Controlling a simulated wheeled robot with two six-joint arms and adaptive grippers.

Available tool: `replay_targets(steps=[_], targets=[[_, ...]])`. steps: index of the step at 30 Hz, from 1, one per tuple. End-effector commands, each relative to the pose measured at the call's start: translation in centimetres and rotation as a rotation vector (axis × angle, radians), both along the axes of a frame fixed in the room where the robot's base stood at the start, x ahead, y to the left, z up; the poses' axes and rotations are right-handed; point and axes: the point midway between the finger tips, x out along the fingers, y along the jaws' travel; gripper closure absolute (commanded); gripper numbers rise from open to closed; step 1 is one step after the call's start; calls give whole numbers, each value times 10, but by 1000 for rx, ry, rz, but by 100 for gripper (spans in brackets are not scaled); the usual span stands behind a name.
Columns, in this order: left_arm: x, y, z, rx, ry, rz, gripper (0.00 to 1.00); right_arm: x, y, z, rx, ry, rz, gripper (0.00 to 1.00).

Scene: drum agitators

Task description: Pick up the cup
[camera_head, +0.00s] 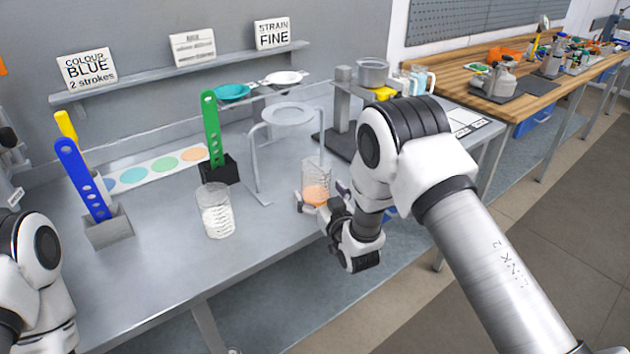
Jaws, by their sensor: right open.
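A clear cup (316,172) with orange contents stands upright near the front edge of the grey bench. My right gripper (321,198) is open at the cup's lower part, with one finger on its left side and the other on its right. I cannot tell whether the fingers touch it. A second clear cup (216,212) with whitish contents stands to the left, apart from the gripper. Part of my left arm shows at the lower left, but its gripper is not in view.
A wire stand with a ring (289,114) is just behind the orange-filled cup. A green paddle (211,130) and a blue paddle (82,180) stand in holders to the left. A grey post stand (341,110) with a pot (372,72) is behind. Bare bench lies between the cups.

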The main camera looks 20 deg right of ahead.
Motion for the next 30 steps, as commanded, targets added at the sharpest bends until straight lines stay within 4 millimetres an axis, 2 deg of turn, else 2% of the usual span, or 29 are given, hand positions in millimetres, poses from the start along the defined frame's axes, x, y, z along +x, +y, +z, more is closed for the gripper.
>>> replay_targets(steps=[1, 4, 11, 12, 16, 17, 30], targets=[[0, 0, 6, 0, -1, 0, 60, 10, 0, 2, 0, -1, -1, 0], [1, 0, 7, 0, -2, 0, 60, 22, 1, 1, 0, -1, -1, 0], [1, 0, 6, 0, -2, 0, 60, 24, 1, -1, 0, 2, -1, 0], [0, 0, 6, 0, -1, 0, 60, 24, 1, -1, 0, 2, -1, 14], [0, 0, 6, 0, -1, 0, 60, 24, 1, -1, 0, 2, -1, 60], [0, 0, 6, 0, -1, 0, 60, 24, 1, -1, 0, 2, -1, 63], [0, 0, 3, 0, -1, 0, 60, 24, 1, -3, 0, 5, -1, 63]])
